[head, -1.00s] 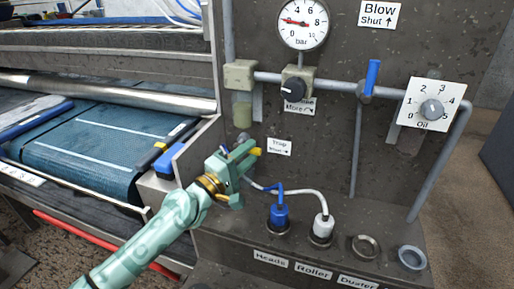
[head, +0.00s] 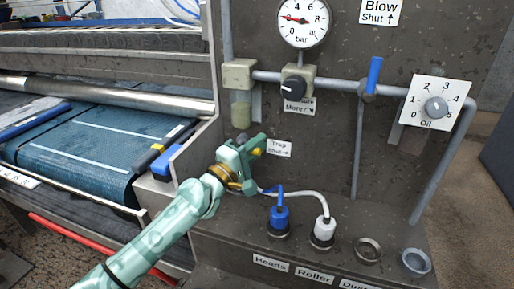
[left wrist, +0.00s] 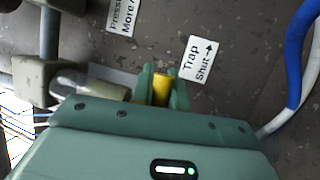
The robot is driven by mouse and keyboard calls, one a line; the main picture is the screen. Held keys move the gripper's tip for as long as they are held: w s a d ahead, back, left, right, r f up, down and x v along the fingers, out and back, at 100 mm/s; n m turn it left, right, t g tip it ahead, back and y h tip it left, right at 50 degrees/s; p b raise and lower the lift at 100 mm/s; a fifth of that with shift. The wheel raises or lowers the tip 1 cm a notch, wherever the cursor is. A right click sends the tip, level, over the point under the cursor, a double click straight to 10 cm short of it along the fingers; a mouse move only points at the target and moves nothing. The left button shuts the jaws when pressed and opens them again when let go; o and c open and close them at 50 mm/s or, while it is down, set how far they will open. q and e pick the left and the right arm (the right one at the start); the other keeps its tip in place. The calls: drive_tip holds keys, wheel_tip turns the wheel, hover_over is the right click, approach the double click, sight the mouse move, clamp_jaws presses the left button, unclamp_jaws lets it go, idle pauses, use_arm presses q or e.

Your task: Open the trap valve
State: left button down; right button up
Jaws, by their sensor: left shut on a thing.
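The trap valve's yellow handle (left wrist: 162,88) sits between the two green fingers of my left gripper (left wrist: 161,86) in the left wrist view. In the head view my left gripper (head: 258,147) is shut on this handle, below the trap bowl (head: 241,113), and hides most of it. The label "Trap Shut" with an arrow (head: 278,148) is on the panel just right of the fingers; it also shows in the left wrist view (left wrist: 198,60). The valve body is mostly hidden. My right gripper is not in view.
Above are a pressure gauge (head: 303,22), a black pressure knob (head: 292,88), a blue blow lever (head: 374,75) and an oil dial (head: 436,107). Blue (head: 279,218) and white (head: 323,231) hose plugs stand on the ledge below. The belt machine (head: 90,150) is at left.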

use_arm(q)
drive_tip(key=n+t, duration=0.1)
drive_tip(key=n, duration=0.1)
drive_tip(key=r+n+t+b, duration=0.1)
drive_tip(key=n, duration=0.1)
drive_tip(key=n+y+b, duration=0.1)
drive_tip(key=n, duration=0.1)
drive_tip(key=shift+w+a+r+t, duration=0.1)
drive_tip(key=shift+a+r+t, duration=0.25)
drive_tip(key=shift+r+t, duration=0.05)
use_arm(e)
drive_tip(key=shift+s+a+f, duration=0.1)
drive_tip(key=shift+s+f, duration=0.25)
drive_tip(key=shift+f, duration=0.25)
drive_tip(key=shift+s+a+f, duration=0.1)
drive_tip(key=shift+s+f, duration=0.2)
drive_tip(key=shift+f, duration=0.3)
use_arm(q)
drive_tip(key=c, duration=1.4)
unclamp_jaws()
